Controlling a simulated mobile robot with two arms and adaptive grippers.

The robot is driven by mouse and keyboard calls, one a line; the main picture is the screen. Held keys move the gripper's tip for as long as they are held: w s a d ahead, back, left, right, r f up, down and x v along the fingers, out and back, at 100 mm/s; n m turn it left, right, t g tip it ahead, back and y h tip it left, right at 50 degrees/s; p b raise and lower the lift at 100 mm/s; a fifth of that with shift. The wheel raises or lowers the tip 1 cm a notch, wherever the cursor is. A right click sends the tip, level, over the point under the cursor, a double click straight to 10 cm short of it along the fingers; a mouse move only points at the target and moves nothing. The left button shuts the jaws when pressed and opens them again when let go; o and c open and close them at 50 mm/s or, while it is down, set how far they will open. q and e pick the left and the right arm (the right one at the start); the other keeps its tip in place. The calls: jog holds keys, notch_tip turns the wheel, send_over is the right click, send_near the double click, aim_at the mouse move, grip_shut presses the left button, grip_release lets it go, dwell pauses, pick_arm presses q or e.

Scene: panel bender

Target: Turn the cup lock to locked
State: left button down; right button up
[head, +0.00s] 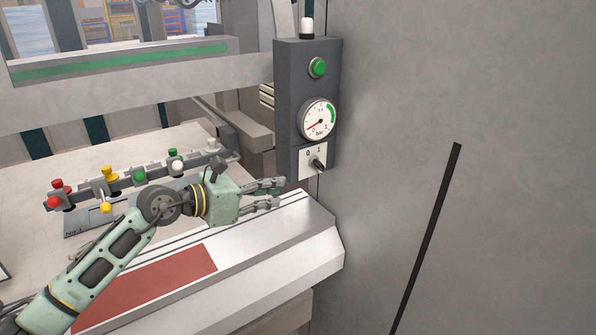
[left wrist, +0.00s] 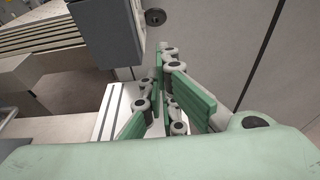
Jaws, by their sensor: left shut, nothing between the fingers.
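A dark rotary knob (head: 318,164), the likely cup lock, sits on a white plate (head: 308,151) marked 0 and 1, low on the grey control box (head: 284,105). I cannot tell clearly which mark it points to. A dark round knob also shows at the top of the left wrist view (left wrist: 155,17). My left gripper (head: 278,194) is shut and empty, below and to the left of the knob, apart from it. Its green finger pads show in the left wrist view (left wrist: 165,95). My right gripper is not in view.
A round gauge (head: 318,119) and a green button (head: 317,68) sit above the knob. A bar with coloured knobs (head: 139,176) stands behind my left arm. A grey wall (head: 480,90) borders the box on the right. A red mat (head: 150,287) lies on the bench.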

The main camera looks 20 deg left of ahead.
aim_at(318, 165)
pick_arm(q)
jog(key=w+d+p, duration=0.3)
jog(key=w+d, duration=0.2)
jog(key=w, duration=0.1)
jog(key=shift+w+r+p, duration=0.2)
jog(key=shift+w+p, duration=0.15)
jog(key=shift+w, duration=0.05)
jog(key=shift+a, duration=0.15)
